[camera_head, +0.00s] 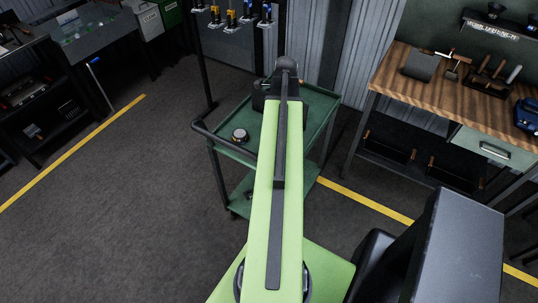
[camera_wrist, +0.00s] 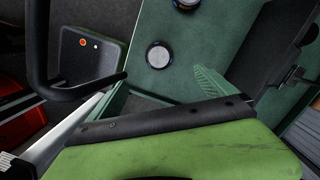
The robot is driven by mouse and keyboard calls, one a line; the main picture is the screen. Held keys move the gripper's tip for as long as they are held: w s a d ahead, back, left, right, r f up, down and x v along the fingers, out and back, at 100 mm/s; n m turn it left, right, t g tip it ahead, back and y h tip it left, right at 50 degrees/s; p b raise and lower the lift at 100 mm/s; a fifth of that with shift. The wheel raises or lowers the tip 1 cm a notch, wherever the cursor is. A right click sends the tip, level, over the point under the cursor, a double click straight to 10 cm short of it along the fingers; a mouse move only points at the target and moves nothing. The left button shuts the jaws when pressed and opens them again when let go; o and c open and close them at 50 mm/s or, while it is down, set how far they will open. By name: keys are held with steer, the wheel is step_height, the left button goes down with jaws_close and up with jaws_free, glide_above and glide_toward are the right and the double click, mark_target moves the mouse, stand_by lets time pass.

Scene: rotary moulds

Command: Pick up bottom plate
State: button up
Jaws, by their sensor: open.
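A small round piece (camera_head: 240,135), dark with a pale top, lies on the upper shelf of a green cart (camera_head: 228,118), left of my arm. In the wrist view two such round pieces show on the green surface, one near the middle (camera_wrist: 158,55) and one cut by the top edge (camera_wrist: 186,3). I cannot tell which is the bottom plate. My gripper (camera_wrist: 164,88) shows as two green fingers, spread apart and empty. The nearer round piece lies beyond the gap between them, not touching. In the head view my arm hides the gripper.
The cart has a dark handle (camera_head: 201,133) on its left. A wooden workbench (camera_head: 440,88) with tools stands at the right. A rack of tools (camera_head: 232,16) hangs behind the cart. Open floor (camera_head: 110,210) lies left of the cart.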

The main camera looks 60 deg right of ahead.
steer(key=f+b, duration=0.6)
steer(key=f, duration=0.1)
steer(key=f+b, duration=0.4)
steer(key=shift+w+a, duration=0.25)
steer(key=shift+w, duration=0.15)
steer(key=f+b, duration=0.3)
steer(key=a+f+b, duration=0.1)
steer(key=f+b, duration=0.1)
steer(key=shift+w+f, duration=0.25)
steer(key=shift+w, duration=0.15)
steer(key=shift+r, duration=0.15)
steer(key=c, duration=1.8)
steer(key=shift+r, duration=0.15)
